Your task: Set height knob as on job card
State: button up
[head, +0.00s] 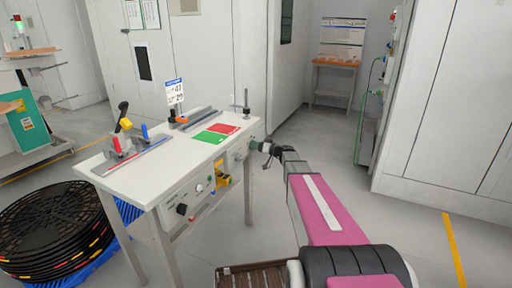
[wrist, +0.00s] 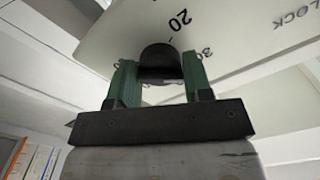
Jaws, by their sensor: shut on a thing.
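The job card (head: 175,92) stands upright at the back of the white bench. It has a blue top and large figures that look like 47 and 29; the small print is too small to read. My gripper (head: 262,147) is at the right end of the bench. In the wrist view my gripper (wrist: 159,74) has its green fingers shut on a black round knob (wrist: 160,55), one on each side. The knob sits on a pale dial plate (wrist: 235,30) marked 20, 30 and LOCK. Its pointer is not clear. In the head view the gripper hides the knob.
The bench (head: 130,175) carries red and green mats (head: 213,136), clamps with red and blue handles, and metal rails. Its front has another dark knob (head: 182,209). The floor to the right is clear up to the grey cabinet (head: 450,100).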

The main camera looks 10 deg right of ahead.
jog(key=n, duration=1.3)
jog(key=shift+d+f, duration=0.1)
jog(key=shift+n, duration=0.3)
jog(key=o, duration=0.9)
jog(key=v, duration=1)
jog(key=shift+s+d, duration=0.2)
jog(key=shift+d, duration=0.1)
